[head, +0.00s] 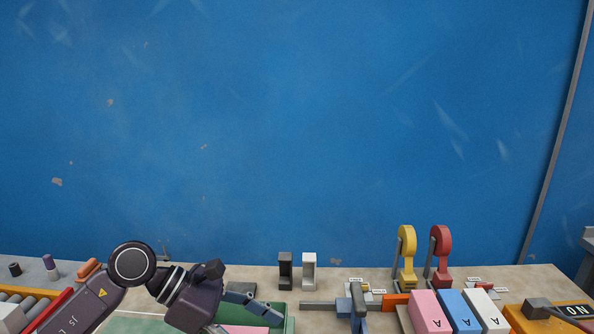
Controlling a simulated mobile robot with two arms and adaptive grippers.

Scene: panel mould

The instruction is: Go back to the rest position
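My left arm comes in from the lower left. Its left gripper (252,318) hangs low over the green tray (289,318), near the bottom edge of the head view. One grey finger points down to the right, and the other is mostly cut off by the frame. The fingers look spread apart. A pink piece (248,330) shows in or over the tray below the upper finger; I cannot tell whether it touches the gripper. My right gripper is not in view.
A black block (285,271) and a white block (309,271) stand behind the tray. To the right are a yellow hook (407,257), a red hook (440,255), and pink (429,312), blue (459,310) and white (485,308) blocks. A blue wall (300,120) rises behind.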

